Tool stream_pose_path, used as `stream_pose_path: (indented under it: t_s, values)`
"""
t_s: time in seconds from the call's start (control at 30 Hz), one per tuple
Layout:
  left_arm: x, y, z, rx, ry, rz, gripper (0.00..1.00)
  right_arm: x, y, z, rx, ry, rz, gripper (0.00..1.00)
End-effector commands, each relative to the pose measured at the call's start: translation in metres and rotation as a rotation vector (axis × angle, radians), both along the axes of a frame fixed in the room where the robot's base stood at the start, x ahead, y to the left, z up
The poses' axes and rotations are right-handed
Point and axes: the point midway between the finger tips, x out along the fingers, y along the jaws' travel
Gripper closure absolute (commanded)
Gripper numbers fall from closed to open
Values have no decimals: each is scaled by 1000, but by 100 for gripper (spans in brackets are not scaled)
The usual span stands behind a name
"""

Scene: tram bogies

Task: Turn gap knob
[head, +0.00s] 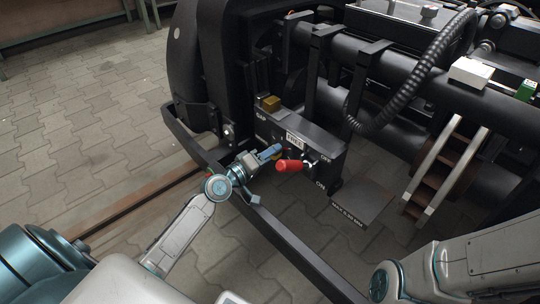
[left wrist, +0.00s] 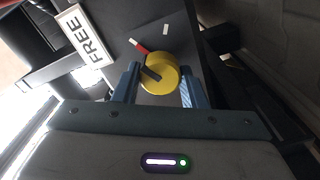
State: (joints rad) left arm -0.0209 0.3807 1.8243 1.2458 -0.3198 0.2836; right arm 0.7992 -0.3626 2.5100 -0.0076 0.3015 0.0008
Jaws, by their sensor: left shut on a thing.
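The yellow gap knob (left wrist: 159,75) sits on a dark panel in the left wrist view, with a black pointer bar on its face. A red mark (left wrist: 138,45) and a white mark (left wrist: 166,29) are on the panel beyond it. My left gripper (left wrist: 160,88) has its blue fingers on both sides of the knob, shut on it. In the head view, my left gripper (head: 271,152) reaches the black control box (head: 318,141), largely hiding the knob. My right arm enters at lower right; its gripper is out of frame.
A FREE label (left wrist: 82,37) is beside the knob. A black frame bar (head: 275,233) runs below my left arm. A ribbed hose (head: 421,75) curves above.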

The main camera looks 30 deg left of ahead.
Motion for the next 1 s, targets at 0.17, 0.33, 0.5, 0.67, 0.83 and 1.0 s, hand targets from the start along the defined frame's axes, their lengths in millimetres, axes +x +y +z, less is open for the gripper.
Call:
stream_pose_path:
  t_s: [0.17, 0.33, 0.5, 0.67, 0.83, 1.0]
  values:
    - [-1, 0, -1, 3, 2, -1, 85, 0, 0, 0, -1, -1, -1, 52]
    - [-1, 0, -1, 2, 2, -1, 85, 0, 0, 0, -1, -1, -1, 52]
    - [0, 0, -1, 2, 2, -1, 41, 0, 0, 0, -1, -1, -1, 52]
    - [0, 0, -1, 1, 1, 0, 41, 0, 0, 0, -1, -1, -1, 52]
    - [-6, 2, -1, 3, 2, -1, 41, 0, 0, 1, -1, -1, -1, 52]
    - [-28, 10, -1, 4, 4, -2, 41, 0, 0, 5, -1, -1, -2, 52]
